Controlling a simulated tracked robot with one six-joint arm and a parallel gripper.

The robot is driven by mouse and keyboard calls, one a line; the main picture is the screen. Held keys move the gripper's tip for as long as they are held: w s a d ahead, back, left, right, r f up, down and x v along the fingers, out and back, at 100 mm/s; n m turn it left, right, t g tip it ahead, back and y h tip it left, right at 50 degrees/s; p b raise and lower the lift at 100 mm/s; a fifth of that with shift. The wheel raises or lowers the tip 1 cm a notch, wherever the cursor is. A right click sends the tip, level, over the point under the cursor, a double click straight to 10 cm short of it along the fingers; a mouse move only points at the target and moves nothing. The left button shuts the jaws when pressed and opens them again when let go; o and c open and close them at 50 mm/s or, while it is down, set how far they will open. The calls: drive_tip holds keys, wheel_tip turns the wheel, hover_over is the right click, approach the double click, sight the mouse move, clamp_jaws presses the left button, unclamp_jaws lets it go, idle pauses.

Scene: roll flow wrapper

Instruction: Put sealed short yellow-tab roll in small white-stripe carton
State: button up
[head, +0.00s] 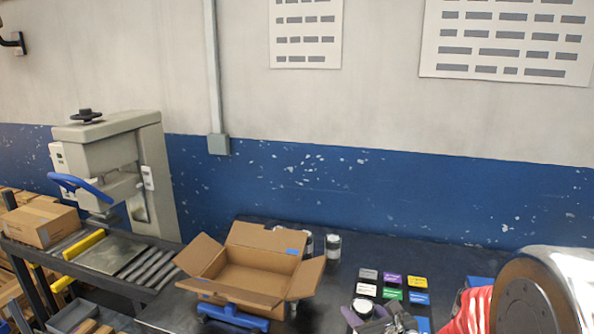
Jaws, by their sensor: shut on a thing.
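My gripper (384,318) shows only in part at the bottom edge of the head view, right of the open carton. It is shut on a pale, round-ended roll (362,307), held low in front of the coloured cards. The roll's tab and seal cannot be made out. An open brown carton (235,288) stands on the dark table with its flaps spread. A small blue mark shows on its back flap, and I see no white stripe on it. Which carton is the small white-stripe one cannot be told.
Two small jars or rolls (333,247) stand behind the carton. Several coloured cards (392,279) lie right of it. A blue-handled tool (232,316) is in front. A press (115,165) and roller conveyor (140,264) with a closed carton (42,222) are left. My arm fills the lower right.

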idle(0.4)
drive_tip(key=f, duration=0.2)
drive_tip(key=s+f, duration=0.1)
drive_tip(key=f, duration=0.2)
drive_tip(key=shift+s+f, duration=0.25)
drive_tip(key=shift+f, duration=0.15)
